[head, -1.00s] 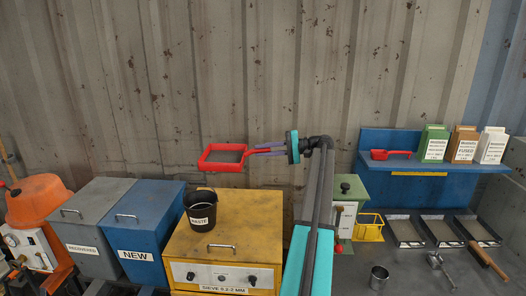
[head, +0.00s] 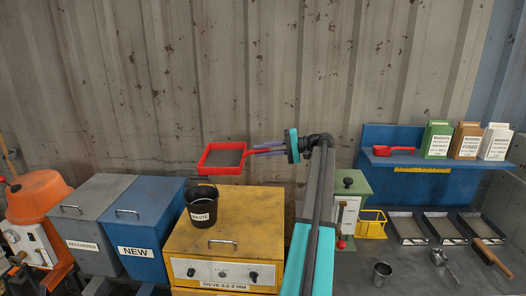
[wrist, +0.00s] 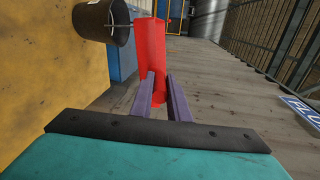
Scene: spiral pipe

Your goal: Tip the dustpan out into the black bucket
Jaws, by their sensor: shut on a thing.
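The red dustpan (head: 222,174) is held out in the air by its handle, roughly level in the head view. Its inside looks grey; I cannot tell whether material lies in it. My gripper (head: 258,151) is shut on the handle. The black bucket (head: 202,206), labelled WASTE, stands upright on the yellow sieve box. In the head view the pan is above and slightly right of the bucket, apart from it. In the wrist view the dustpan (wrist: 151,55) stretches ahead of my gripper (wrist: 160,85), and the bucket (wrist: 100,22) is to its left.
The yellow sieve box (head: 240,225) has a handle on top. A blue NEW bin (head: 150,225) and a grey RECOVERED bin (head: 88,210) stand left of it. A blue shelf (head: 400,175) with a red scoop (head: 392,151) and boxes is at right. Air around the pan is clear.

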